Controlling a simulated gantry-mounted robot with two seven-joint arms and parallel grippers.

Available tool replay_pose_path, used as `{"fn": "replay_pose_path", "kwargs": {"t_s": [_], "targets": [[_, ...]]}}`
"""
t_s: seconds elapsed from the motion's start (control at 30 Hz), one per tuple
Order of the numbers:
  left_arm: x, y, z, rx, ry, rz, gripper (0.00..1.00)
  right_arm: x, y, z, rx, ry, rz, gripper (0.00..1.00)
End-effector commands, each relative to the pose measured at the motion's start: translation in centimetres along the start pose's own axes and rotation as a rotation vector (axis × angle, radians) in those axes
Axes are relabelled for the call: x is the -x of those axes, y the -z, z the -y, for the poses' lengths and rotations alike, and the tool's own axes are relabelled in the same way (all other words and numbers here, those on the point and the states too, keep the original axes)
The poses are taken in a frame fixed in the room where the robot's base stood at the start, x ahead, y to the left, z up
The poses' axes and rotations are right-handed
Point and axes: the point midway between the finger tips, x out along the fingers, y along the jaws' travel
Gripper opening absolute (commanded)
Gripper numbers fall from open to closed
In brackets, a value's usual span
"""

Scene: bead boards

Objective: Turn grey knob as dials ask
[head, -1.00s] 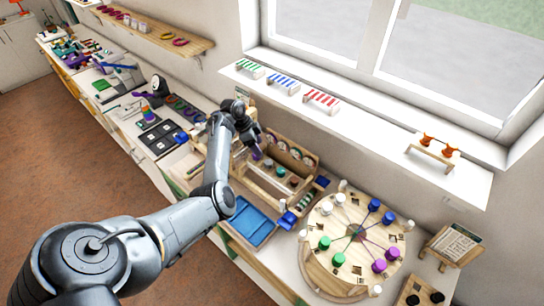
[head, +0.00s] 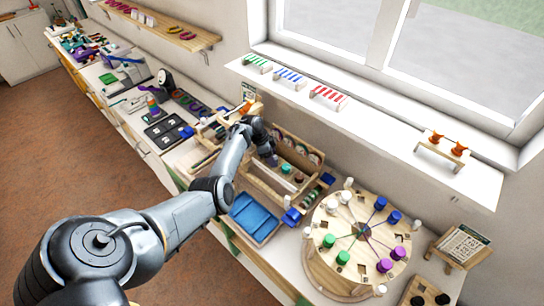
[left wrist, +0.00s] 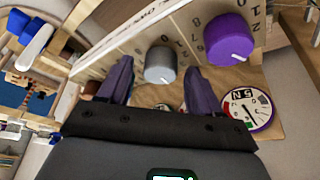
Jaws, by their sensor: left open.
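The grey knob (left wrist: 160,64) sits on a pale wooden panel with printed numbers, and its white pointer line is visible in the left wrist view. My left gripper (left wrist: 157,72) is open, with one dark purple finger on each side of the grey knob; whether they touch it I cannot tell. A purple knob (left wrist: 227,38) is to the right on the same panel. A round dial with a purple rim (left wrist: 247,110) shows below it. In the head view my left gripper (head: 271,160) is over the wooden knob box (head: 262,188) and hides the grey knob.
A blue tray (head: 252,218) lies in front of the box. A round wooden board (head: 345,262) with coloured pegs stands to the right. A dark board (head: 162,132) lies to the left. The window sill behind holds small striped racks (head: 290,77).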

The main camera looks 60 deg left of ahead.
Motion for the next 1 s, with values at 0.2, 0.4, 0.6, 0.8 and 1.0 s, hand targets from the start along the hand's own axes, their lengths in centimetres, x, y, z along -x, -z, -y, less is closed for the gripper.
{"fn": "replay_pose_path", "kwargs": {"t_s": [0.2,0.4,0.6,0.8,1.0], "targets": [[0.0,0.0,0.0,0.0,0.0,0.0,0.51,0.0,0.0,0.0,0.0,0.0,-0.001,0.43],[0.0,0.0,0.0,0.0,0.0,0.0,0.2,0.0,0.0,0.0,0.0,0.0,-0.001,0.43],[0.1,0.0,0.0,0.003,0.001,0.0,0.09,0.1,0.1,-0.1,0.002,-0.002,-0.001,0.43],[0.3,0.1,-0.1,0.046,0.019,0.0,0.09,1.1,0.3,-0.2,0.006,-0.005,0.0,0.43],[0.5,0.2,-0.2,0.152,0.063,0.001,0.09,2.9,0.9,-0.3,0.007,-0.005,-0.001,0.43]]}}
